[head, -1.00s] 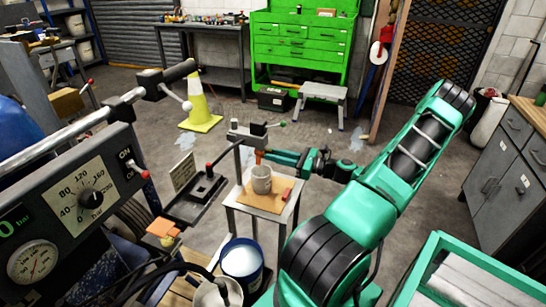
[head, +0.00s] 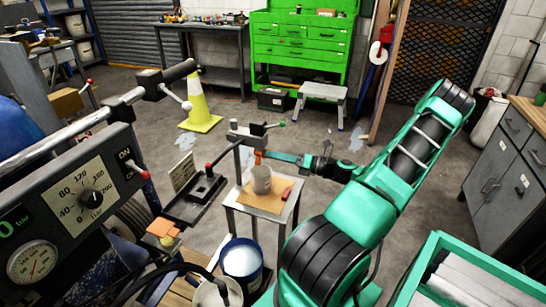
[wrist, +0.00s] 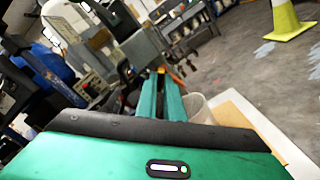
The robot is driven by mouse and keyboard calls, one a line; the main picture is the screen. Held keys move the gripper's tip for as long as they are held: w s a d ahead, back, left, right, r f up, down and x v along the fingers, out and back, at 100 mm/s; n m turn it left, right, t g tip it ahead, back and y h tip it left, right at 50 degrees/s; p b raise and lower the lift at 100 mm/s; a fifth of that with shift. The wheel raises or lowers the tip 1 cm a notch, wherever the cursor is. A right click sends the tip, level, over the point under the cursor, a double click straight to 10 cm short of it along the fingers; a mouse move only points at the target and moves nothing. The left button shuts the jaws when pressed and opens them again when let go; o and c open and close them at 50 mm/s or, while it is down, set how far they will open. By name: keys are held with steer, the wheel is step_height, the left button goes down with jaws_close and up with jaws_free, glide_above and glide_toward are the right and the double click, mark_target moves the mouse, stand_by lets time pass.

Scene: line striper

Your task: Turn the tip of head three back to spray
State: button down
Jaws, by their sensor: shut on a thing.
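The spray head (head: 247,135) is a grey block on an upright post above a small stand. The small orange tip (head: 258,157) sits just below and to the right of the block. My gripper (head: 265,154) reaches in from the right and is shut on the orange tip, its fingers nearly edge-on in the head view. In the wrist view the two long green fingers meet at the orange tip (wrist: 161,70), which is small and mostly hidden. I cannot read the tip's direction.
A grey cup (head: 262,180) stands under the tip on cardboard (head: 244,199), close below my fingers. A red-orange piece (head: 286,193) lies beside it. A lever with a green knob (head: 281,123) is just above. A blue bucket (head: 242,278) stands in front.

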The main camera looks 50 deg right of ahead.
steer(key=shift+m, duration=0.4)
steer(key=m, duration=0.8)
steer(key=shift+w+m, duration=0.1)
steer(key=shift+m, duration=0.3)
steer(key=c, duration=1.3)
jaws_free()
